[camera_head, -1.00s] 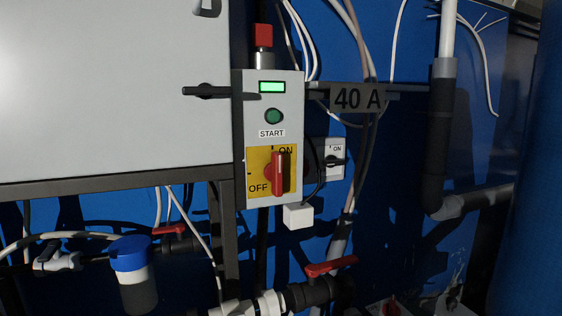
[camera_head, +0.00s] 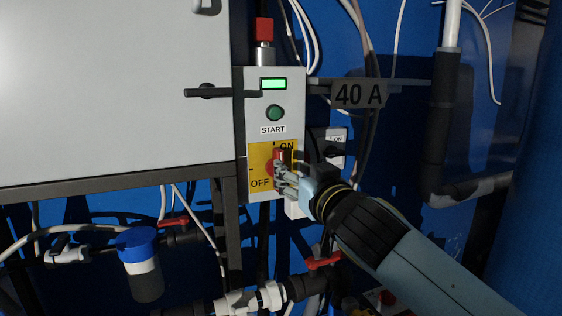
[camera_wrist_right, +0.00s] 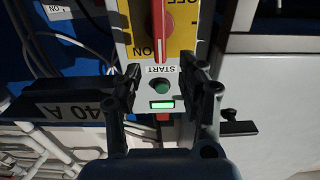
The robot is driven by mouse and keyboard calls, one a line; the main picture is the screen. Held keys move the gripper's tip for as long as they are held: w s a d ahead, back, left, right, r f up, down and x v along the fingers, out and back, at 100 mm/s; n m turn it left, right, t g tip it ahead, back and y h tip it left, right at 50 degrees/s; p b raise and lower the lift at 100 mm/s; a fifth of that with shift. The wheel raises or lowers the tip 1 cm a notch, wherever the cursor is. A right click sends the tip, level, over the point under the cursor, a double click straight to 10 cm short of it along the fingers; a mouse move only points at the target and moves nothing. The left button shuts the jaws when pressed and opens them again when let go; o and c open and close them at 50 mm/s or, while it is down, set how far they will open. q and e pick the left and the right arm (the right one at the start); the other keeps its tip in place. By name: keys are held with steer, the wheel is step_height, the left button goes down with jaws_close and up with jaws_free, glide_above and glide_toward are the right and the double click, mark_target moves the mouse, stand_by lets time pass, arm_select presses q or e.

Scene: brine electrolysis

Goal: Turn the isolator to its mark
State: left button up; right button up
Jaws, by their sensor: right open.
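The isolator's red handle (camera_head: 277,157) stands upright on its yellow plate (camera_head: 257,157) on the grey control box. ON is printed at the plate's top right and OFF at its lower left. My right gripper (camera_head: 283,176) is open in front of the handle and hides part of it in the head view. In the right wrist view, which is upside down, the handle (camera_wrist_right: 152,18) shows at the top, beyond the open right fingers (camera_wrist_right: 160,75) and roughly in line with the gap between them. I cannot tell whether they touch it. My left gripper is not in view.
A green START button (camera_head: 275,113) and a lit green display (camera_head: 273,84) sit above the isolator. A red-capped part (camera_head: 264,30) tops the box. A 40 A sign (camera_head: 359,94), a smaller ON switch (camera_head: 337,138) and cables are to the right; a cabinet (camera_head: 110,90) is left.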

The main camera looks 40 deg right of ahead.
steer(key=p+x, duration=0.1)
steer(key=x, duration=0.6)
steer(key=shift+w, duration=0.15)
jaws_close()
